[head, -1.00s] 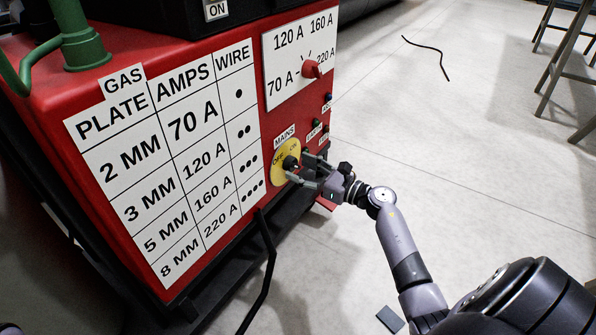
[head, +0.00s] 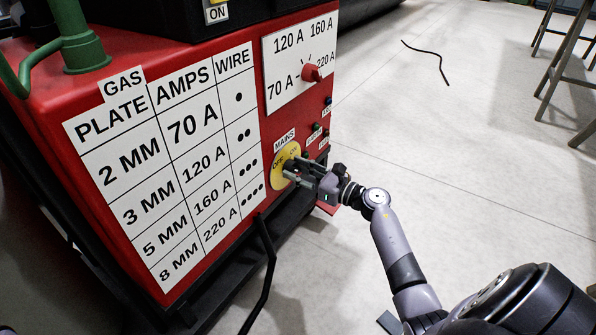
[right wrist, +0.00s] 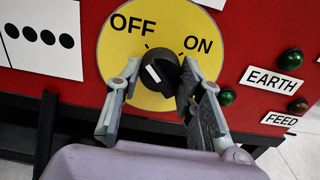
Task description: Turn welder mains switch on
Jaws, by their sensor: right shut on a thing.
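The mains switch is a black knob (right wrist: 163,76) with a white mark, on a yellow disc (right wrist: 112,50) lettered OFF and ON. In the right wrist view the white mark points up and left, toward OFF. The yellow disc also shows on the red welder front in the head view (head: 278,171), under the MAINS label (head: 284,140). My right gripper (head: 291,173) is at the disc, shut on the knob, with one finger on each side of it in the right wrist view (right wrist: 160,72). In the head view the fingers partly hide the knob. My left gripper is not in view.
Right of the disc are small indicator lamps, one beside the EARTH label (right wrist: 272,80). Above is a red amps knob (head: 311,73). A settings chart (head: 175,155) covers the left front. A black cable (head: 268,270) hangs below. The floor to the right is mostly clear.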

